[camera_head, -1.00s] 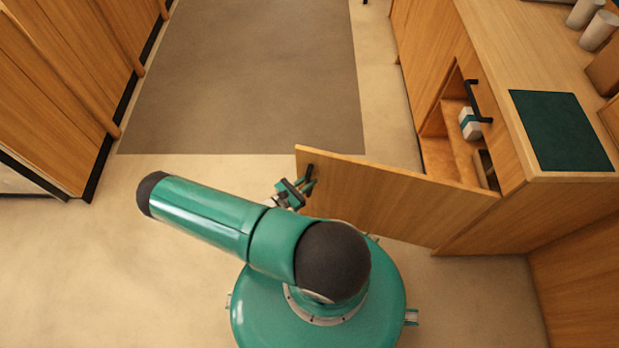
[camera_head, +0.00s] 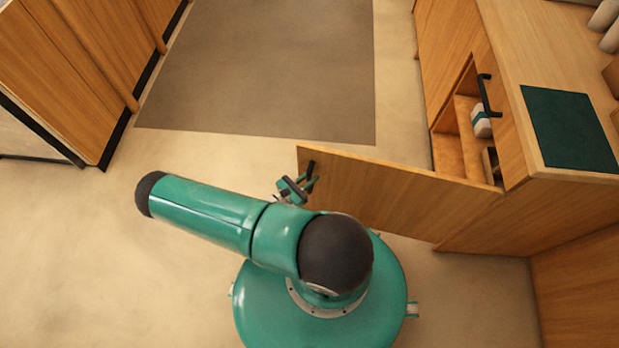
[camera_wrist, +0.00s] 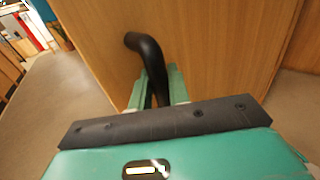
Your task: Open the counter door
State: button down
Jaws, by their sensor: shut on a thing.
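The wooden counter door (camera_head: 385,200) stands swung wide open from the counter, and shelves show in the cabinet opening (camera_head: 462,140). A black handle (camera_head: 310,170) sits near the door's free edge. My gripper (camera_head: 305,190) is at that handle, with its fingers around it. In the wrist view, my gripper (camera_wrist: 160,88) is shut on the curved black handle (camera_wrist: 147,50), whose upper end bends to the left against the door face (camera_wrist: 200,45). The door's hinge side meets the counter at the right.
A white and teal item (camera_head: 481,122) stands inside the cabinet. A dark green mat (camera_head: 570,130) lies on the countertop. Wooden cabinets (camera_head: 75,70) line the left. The floor around a grey rug (camera_head: 265,70) is clear.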

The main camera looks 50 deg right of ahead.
jog(key=c, duration=1.4)
grip_release()
jog(key=shift+o, duration=0.2)
jog(key=w+a, duration=0.2)
jog(key=a, duration=1.1)
jog(key=shift+a, duration=0.3)
jog(key=shift+w, duration=0.1)
